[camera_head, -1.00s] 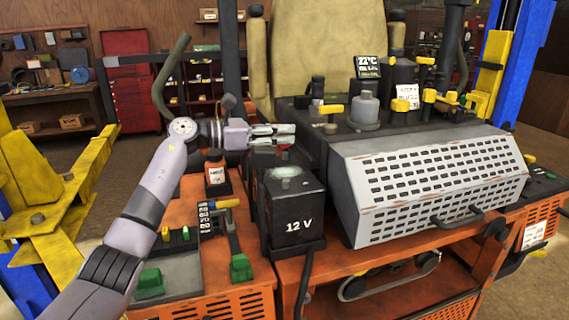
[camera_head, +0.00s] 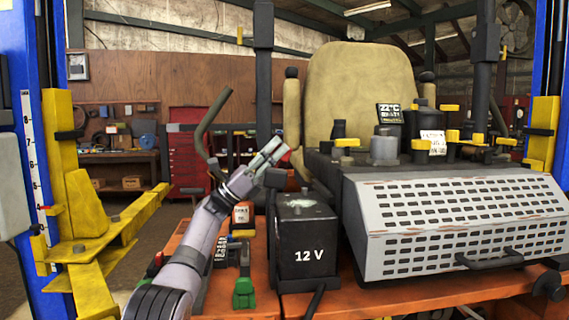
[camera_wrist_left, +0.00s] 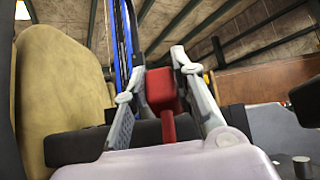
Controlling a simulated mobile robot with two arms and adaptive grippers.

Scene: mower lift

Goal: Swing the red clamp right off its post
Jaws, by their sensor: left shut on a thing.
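My left gripper (camera_head: 272,152) is tilted up and to the right, above the back left of the black 12 V battery (camera_head: 307,245). In the left wrist view the red clamp (camera_wrist_left: 160,90) sits between the two fingers of my left gripper (camera_wrist_left: 158,68), with a red stem running down toward the palm. The gripper is shut on it. In the head view I cannot make out the clamp clearly, and the post is hidden. My right gripper is not in view.
A grey perforated cover (camera_head: 450,225) with a handle stands right of the battery. The beige seat (camera_head: 360,95) is behind. A yellow lift arm (camera_head: 90,245) stands at far left.

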